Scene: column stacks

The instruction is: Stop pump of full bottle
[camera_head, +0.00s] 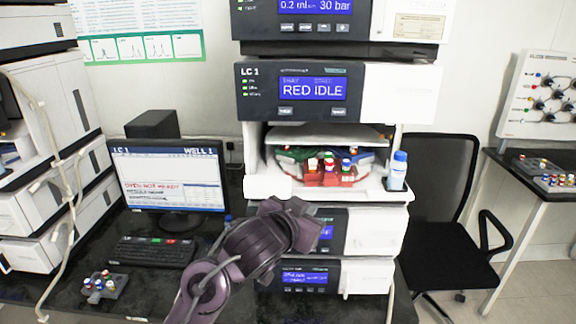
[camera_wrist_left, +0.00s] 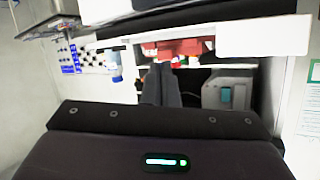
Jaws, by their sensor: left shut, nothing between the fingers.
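The LC 1 column stack rises in the middle of the head view. Its top module (camera_head: 312,12) has a blue screen reading about 0.2 ml and 30 bar. The module below (camera_head: 258,92) reads RED IDLE. A white bottle with a blue cap (camera_head: 397,172) stands upright on the right ledge of the open sampler bay; it also shows in the left wrist view (camera_wrist_left: 115,68). My left gripper (camera_head: 303,222) is in front of the lower module, left of and below the bottle. Its fingers (camera_wrist_left: 163,72) are shut and empty. My right gripper is out of view.
The open bay holds a red vial rack (camera_head: 322,175). A monitor (camera_head: 168,180) marked LC 1, WELL 1 and a keyboard (camera_head: 153,252) stand left of the stack. A small vial rack (camera_head: 104,286) lies at the desk's front. A black chair (camera_head: 440,210) stands right.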

